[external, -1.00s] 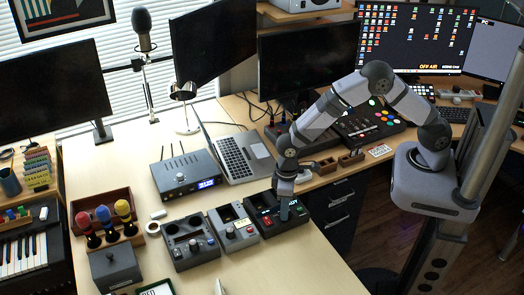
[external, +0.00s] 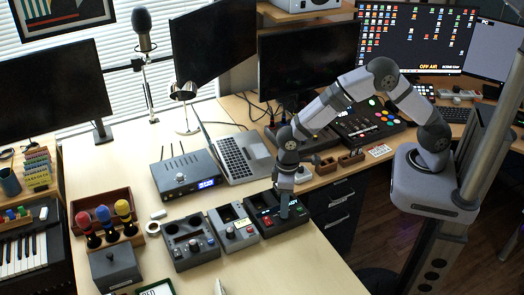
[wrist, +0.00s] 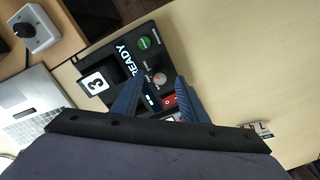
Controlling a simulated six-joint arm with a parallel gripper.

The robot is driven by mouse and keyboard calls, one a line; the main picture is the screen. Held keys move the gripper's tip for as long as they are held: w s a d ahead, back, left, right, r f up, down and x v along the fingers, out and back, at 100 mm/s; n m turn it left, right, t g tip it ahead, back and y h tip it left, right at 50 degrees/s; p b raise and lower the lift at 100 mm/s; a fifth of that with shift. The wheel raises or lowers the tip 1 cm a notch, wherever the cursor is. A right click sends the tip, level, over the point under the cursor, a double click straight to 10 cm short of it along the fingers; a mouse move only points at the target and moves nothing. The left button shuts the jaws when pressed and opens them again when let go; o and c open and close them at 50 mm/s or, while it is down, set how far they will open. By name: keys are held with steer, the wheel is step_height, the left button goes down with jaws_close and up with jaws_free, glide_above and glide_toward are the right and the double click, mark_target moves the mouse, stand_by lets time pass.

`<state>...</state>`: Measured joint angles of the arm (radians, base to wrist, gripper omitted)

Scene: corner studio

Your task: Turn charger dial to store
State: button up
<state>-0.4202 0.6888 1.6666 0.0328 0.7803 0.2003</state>
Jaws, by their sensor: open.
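A black charger-like unit (external: 268,225) stands at the right end of a row of control boxes on the desk. In the wrist view, the black unit (wrist: 101,64) shows a "READY" display, a label with a 3, a green button (wrist: 145,42) and a red switch (wrist: 169,101). A small grey dial (wrist: 160,79) sits near its middle. My gripper (external: 285,214) points down over this unit. In the wrist view, my gripper (wrist: 159,76) is open, its two blue fingers on either side of the dial. I cannot tell whether they touch it. The dial's markings are too small to read.
A white box with a black knob (wrist: 38,30) stands near the unit. Two other control boxes (external: 190,255) are to its left. A laptop (external: 237,158) and a blue-display device (external: 180,178) are behind. The front desk surface (external: 300,270) is mostly clear.

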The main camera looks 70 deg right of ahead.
steer(key=shift+d+r+b, duration=0.1)
steer(key=shift+r+b, duration=0.25)
steer(key=shift+r, duration=2.1)
steer(key=shift+w, duration=0.1)
steer(key=shift+w+f+n, duration=0.1)
steer(key=shift+f+n, duration=0.2)
steer(key=shift+n, duration=0.2)
steer(key=s+d+f+n+g, duration=0.1)
steer(key=s+d+f, duration=0.35)
steer(key=s, duration=0.45)
steer(key=s+d+r+m+p, duration=0.1)
steer(key=s+d+r, duration=0.1)
steer(key=s+d, duration=0.4)
steer(key=s+d+r+m, duration=0.1)
steer(key=s+d+r, duration=0.2)
steer(key=s+d, duration=0.3)
steer(key=d+r, duration=0.1)
steer(key=r+m, duration=0.1)
steer(key=w+d+r+m+t+p, duration=0.1)
steer(key=shift+d+r, duration=0.3)
steer(key=shift+r, duration=0.1)
